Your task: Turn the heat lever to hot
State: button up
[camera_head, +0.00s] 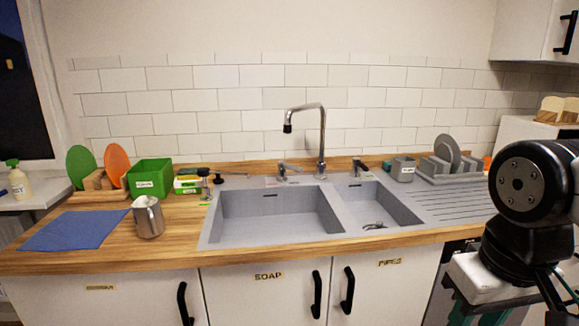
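A chrome tap (322,140) stands behind the grey double sink, its spout curving to the left. A small lever (284,169) sits left of its base, and another small lever (357,167) sits to the right. Small labels lie by both levers but are too small to read, so I cannot tell which is the heat lever or how it is set. Part of my black arm shows at the right edge, well apart from both levers. My gripper is not in view.
The sink (215,222) has two basins; a small metal item lies in the right one. A steel jug (148,217), blue cloth (75,231) and green box (150,179) stand left. A grey holder (403,170) and plate rack stand right. The wooden front edge is clear.

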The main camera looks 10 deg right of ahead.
aim_at(281, 164)
jog(key=u, duration=0.3)
jog(key=i, duration=1.25)
jog(key=z, duration=0.2)
